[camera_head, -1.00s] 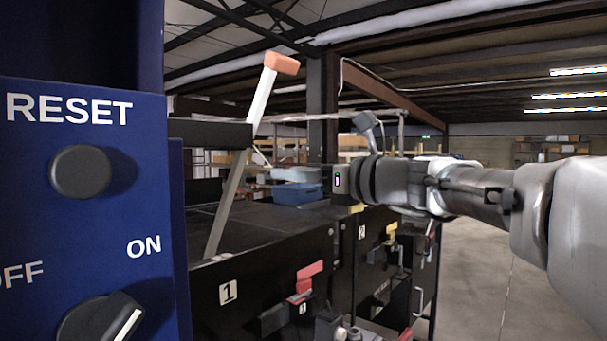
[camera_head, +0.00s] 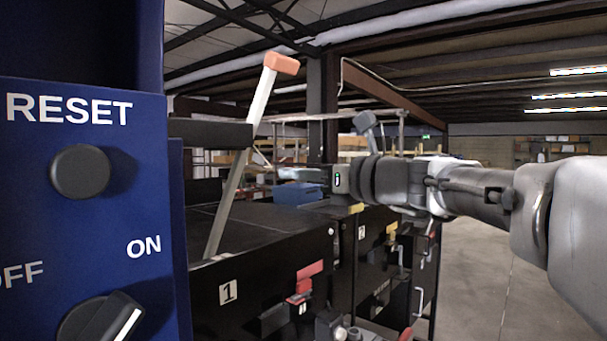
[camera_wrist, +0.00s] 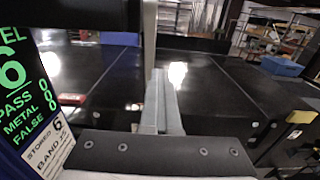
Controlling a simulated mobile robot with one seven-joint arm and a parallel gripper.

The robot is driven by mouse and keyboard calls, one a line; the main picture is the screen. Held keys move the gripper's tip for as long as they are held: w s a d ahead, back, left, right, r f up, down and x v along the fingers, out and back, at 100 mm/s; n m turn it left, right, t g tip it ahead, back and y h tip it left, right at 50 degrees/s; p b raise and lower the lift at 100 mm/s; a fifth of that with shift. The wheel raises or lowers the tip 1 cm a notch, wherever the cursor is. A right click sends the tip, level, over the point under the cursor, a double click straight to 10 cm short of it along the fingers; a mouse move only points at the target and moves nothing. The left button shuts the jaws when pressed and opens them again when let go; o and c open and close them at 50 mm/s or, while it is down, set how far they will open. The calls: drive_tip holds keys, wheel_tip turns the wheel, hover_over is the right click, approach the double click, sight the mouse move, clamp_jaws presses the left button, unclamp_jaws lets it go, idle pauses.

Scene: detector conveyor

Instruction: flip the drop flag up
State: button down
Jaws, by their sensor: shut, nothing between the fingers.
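A pale, flat arm (camera_head: 240,155) with an orange tip (camera_head: 281,63) stands nearly upright in the head view, leaning right, at the near edge of the black conveyor; it may be the drop flag. A red tab (camera_head: 310,269) sits lower on the front face by the label 1; I cannot tell if this is the flag. My gripper (camera_head: 283,173) points left above the conveyor, to the right of the pale arm and apart from it in the picture. In the wrist view my gripper (camera_wrist: 159,74) is shut and empty, with a pale post (camera_wrist: 150,35) just beyond its tips.
A blue panel (camera_head: 120,225) with RESET and ON/OFF knobs fills the left. A blue box (camera_head: 298,194) sits behind my gripper. A black bar (camera_head: 212,133) juts out beside the pale arm. The wrist view shows a green-lettered display (camera_wrist: 22,85). Open floor (camera_head: 500,270) lies at right.

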unclamp_jaws()
idle(0.6)
drive_tip(key=v, duration=1.7)
drive_tip(key=shift+s+b, duration=0.2)
drive_tip(key=shift+b, duration=0.2)
drive_tip(key=shift+d, duration=0.15)
drive_tip(key=shift+c, duration=0.3)
